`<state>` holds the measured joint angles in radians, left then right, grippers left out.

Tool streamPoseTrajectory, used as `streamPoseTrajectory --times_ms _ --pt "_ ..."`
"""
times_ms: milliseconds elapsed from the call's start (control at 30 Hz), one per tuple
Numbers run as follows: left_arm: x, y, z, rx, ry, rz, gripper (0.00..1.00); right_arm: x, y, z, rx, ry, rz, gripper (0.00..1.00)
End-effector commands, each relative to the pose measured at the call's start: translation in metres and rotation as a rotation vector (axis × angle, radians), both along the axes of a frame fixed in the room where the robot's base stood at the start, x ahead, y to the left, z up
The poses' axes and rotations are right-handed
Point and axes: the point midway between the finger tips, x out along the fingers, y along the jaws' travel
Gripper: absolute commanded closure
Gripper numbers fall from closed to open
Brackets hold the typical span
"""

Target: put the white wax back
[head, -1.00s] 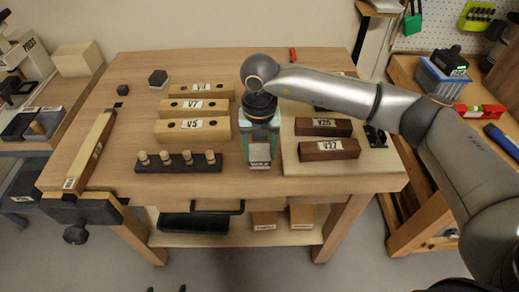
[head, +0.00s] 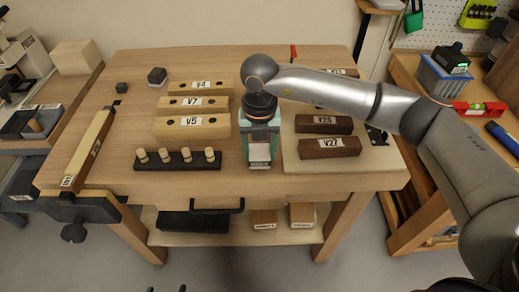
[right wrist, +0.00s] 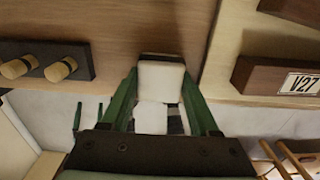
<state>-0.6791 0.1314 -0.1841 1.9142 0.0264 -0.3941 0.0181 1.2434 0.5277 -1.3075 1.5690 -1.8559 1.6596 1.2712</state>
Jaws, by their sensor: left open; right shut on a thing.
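The white wax (right wrist: 160,82) is a pale block between the green fingers of my right gripper (right wrist: 158,100) in the right wrist view. A second pale patch and dark parts show just below it; I cannot tell what they are. In the head view my right gripper (head: 259,152) points down at the front of the bench, between the dark peg rack and the pale board. It is shut on the wax, at or just above the bench top. My left gripper (head: 166,289) shows only as two green fingertips at the bottom edge, apart and empty.
The peg rack (head: 178,160) stands left of my right gripper, with pale blocks V5 (head: 190,128), V7 and V4 behind. Dark blocks V27 (head: 329,147) and V25 (head: 323,124) lie on the pale board (head: 350,163) to the right. Two small dark blocks stand at the back left.

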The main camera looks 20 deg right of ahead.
Motion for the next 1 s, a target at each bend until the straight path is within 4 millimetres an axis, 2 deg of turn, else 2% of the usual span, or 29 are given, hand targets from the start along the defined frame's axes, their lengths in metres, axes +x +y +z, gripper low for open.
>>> streamPoseTrajectory --times_ms 633,667,900,967,1000 --pt "0.0 0.0 -0.0052 0.0 0.0 0.0 0.07 0.0001 0.0003 -0.0054 0.001 0.0 0.0 0.9" --pt "0.0 0.0 -0.005 0.0 0.0 0.0 0.07 0.0001 0.0003 -0.0052 0.001 0.0 0.0 0.37" --pt "0.0001 0.0 -0.005 0.0 0.0 0.0 0.07 0.0 0.0002 -0.0053 0.0 0.0 0.0 0.1" --pt "0.0001 0.0 -0.005 0.0 0.0 0.0 0.07 0.0 0.0002 -0.0053 0.0 0.0 0.0 0.04" --pt "0.0001 0.0 -0.005 0.0 0.0 0.0 0.07 0.0 0.0002 -0.0054 0.0 0.0 0.0 0.03"
